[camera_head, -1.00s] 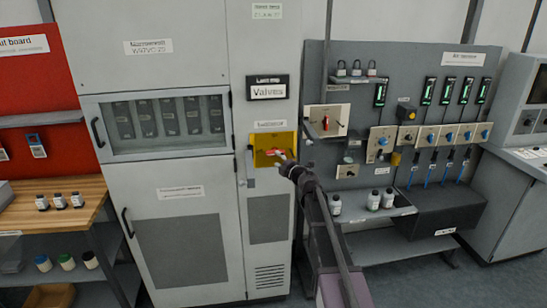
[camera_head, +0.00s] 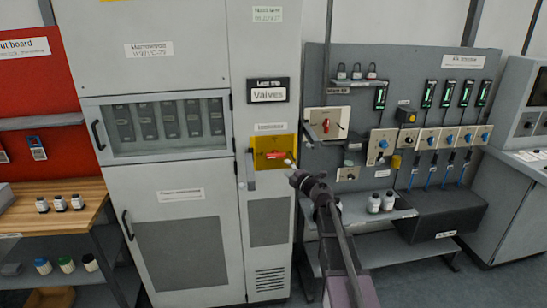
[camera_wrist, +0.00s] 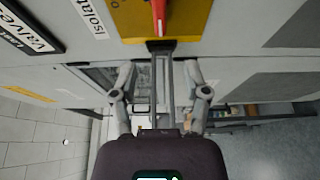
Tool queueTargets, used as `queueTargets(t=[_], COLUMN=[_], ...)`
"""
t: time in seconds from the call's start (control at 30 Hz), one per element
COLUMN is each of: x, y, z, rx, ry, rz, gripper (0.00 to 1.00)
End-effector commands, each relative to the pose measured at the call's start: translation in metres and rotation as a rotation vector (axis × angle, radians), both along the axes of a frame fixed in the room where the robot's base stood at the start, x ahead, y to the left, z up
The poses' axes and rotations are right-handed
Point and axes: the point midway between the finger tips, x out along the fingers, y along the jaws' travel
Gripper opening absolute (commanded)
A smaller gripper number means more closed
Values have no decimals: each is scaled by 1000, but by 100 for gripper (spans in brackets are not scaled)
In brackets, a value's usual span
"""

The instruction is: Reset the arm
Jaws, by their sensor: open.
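My gripper (camera_head: 291,167) is in front of the tall grey cabinet, just right of and below a yellow panel with a red handle (camera_head: 276,155). In the wrist view my gripper (camera_wrist: 160,68) has its two fingers apart, with nothing between them that they touch. The red handle (camera_wrist: 158,14) on the yellow panel (camera_wrist: 190,20) lies beyond the fingertips at the top of that view. My arm reaches up from the bottom of the head view.
The grey cabinet (camera_head: 180,235) fills the middle. A grey board (camera_head: 420,95) with switches, padlocks and tags stands at the right, above a shelf with bottles (camera_head: 374,203). A wooden bench (camera_head: 88,195) with small bottles is at the left.

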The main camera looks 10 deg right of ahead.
Motion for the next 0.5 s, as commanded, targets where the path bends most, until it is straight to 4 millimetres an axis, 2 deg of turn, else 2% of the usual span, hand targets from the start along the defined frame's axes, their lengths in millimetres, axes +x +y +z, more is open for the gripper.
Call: queueTargets(t=[0.27,0.5], x=[-5,-22], y=[-13,-43], z=[8,8], rx=[107,316], ry=[-10,18], rz=[-132,-384], gripper=[60,60])
